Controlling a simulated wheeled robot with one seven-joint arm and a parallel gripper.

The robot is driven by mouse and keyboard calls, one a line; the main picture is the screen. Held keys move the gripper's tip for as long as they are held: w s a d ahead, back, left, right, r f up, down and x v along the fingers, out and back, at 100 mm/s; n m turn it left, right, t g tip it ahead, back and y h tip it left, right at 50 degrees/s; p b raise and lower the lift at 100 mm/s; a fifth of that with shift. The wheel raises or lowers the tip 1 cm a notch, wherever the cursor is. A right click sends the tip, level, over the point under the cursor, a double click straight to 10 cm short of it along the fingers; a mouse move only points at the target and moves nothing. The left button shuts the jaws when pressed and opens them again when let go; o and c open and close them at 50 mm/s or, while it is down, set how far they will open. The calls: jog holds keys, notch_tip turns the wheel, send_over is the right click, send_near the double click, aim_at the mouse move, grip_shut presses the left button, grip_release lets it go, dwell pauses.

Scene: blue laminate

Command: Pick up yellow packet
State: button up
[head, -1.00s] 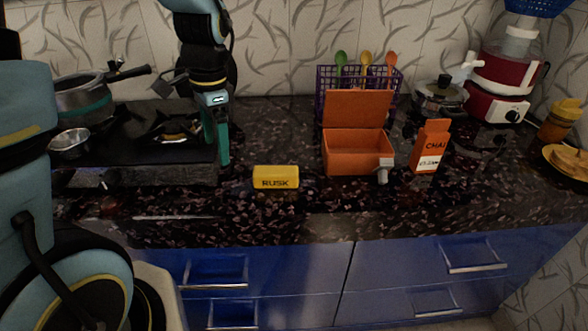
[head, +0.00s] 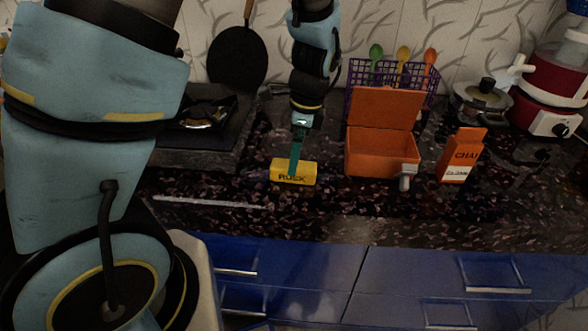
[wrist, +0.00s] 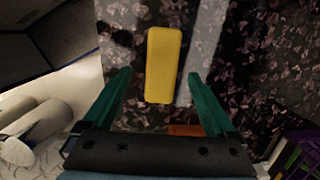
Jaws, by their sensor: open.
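The yellow packet (head: 294,172), marked RUSK, lies on the dark speckled counter. It also shows in the wrist view (wrist: 163,65), lying lengthwise ahead of the fingertips. My gripper (head: 296,160) hangs over the packet in the head view, and one finger covers a little of it. In the wrist view my gripper (wrist: 160,82) is open, with one green finger on each side of the packet's line and nothing between them held. The fingers look apart from the packet; I cannot tell the exact height above it.
An orange box (head: 380,152) with a raised lid stands right of the packet, with an orange CHAI carton (head: 462,156) beyond it. A purple basket with spoons (head: 425,88) is behind. The black stove (head: 190,150) is at left. The counter in front of the packet is clear.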

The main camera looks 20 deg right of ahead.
jog(key=shift+w+a+f+p, duration=0.15)
jog(key=shift+f+p, duration=0.2)
jog(key=shift+f, duration=0.75)
jog(key=shift+w+a+f+p, duration=0.1)
jog(key=shift+f+p, duration=0.25)
jog(key=shift+f, duration=0.75)
grip_shut()
